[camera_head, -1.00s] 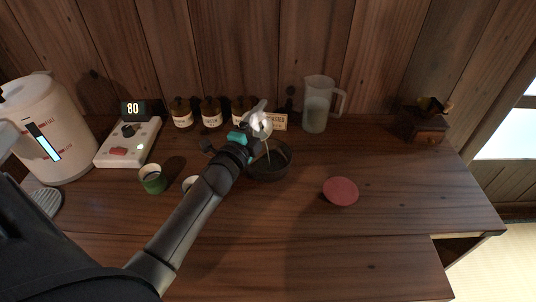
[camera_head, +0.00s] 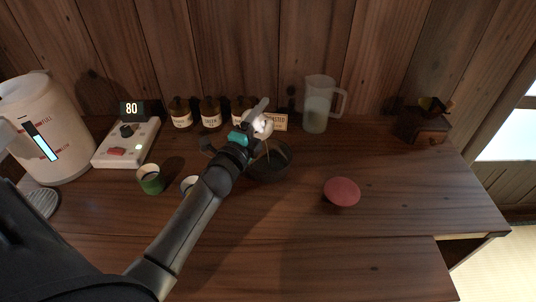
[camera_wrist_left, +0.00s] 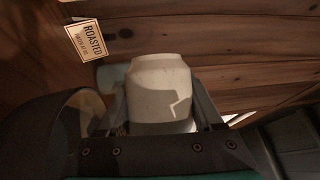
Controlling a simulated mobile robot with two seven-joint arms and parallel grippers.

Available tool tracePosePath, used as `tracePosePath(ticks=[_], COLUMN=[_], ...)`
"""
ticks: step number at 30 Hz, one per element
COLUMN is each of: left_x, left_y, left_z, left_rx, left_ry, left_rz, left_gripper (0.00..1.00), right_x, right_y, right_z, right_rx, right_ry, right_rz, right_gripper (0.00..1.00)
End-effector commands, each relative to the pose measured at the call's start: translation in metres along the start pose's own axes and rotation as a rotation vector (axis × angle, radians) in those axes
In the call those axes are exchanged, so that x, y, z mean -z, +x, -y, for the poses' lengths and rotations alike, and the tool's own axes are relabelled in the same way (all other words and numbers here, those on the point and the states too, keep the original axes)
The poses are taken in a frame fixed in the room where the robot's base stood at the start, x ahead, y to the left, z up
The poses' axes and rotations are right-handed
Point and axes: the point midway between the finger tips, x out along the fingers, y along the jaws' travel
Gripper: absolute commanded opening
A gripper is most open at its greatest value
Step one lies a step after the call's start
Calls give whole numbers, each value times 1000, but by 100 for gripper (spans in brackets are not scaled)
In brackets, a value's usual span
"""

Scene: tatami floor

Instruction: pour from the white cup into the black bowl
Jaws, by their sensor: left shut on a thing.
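The white cup (camera_head: 264,127) is tilted in my left gripper (camera_head: 257,120), above the black bowl (camera_head: 272,168). My left gripper is shut on the cup. A thin pale streak runs from the cup down toward the bowl's inside. The bowl stands on the wooden counter, and my arm hides part of its left side. In the left wrist view the cup (camera_wrist_left: 160,92) fills the middle between the fingers. The cup's contents are not visible. My right gripper is not in view.
A glass pitcher (camera_head: 318,105), labelled brown jars (camera_head: 210,113) and a small sign stand behind the bowl. A green cup (camera_head: 150,180) and another light cup (camera_head: 189,184) stand left. A red round piece (camera_head: 342,192) lies right. A white kettle (camera_head: 45,130) stands far left.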

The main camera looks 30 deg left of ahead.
Motion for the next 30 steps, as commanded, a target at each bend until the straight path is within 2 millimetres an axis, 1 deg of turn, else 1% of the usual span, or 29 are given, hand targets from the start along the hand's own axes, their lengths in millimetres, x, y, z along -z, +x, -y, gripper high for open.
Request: tracePosePath(ticks=[18,20,22,24,27,28,30], left_x=[2,1,-2,-5,-27,-23,-23], left_y=[-1,0,2,3,12,11,11], left_z=[3,5,5,2,-5,-3,-4], left_rx=[29,11,-33,-76,-153,-157,-170], left_ry=[58,28,-57,-146,-296,-316,-347], left_rz=[-8,-4,8,21,46,46,51], left_gripper=[0,0,0,0,0,0,0], right_x=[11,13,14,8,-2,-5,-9], right_y=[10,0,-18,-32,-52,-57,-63], right_z=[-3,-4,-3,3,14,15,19], right_rx=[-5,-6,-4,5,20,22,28], right_ry=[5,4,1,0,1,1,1], right_rz=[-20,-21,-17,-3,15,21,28], right_gripper=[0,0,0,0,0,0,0])
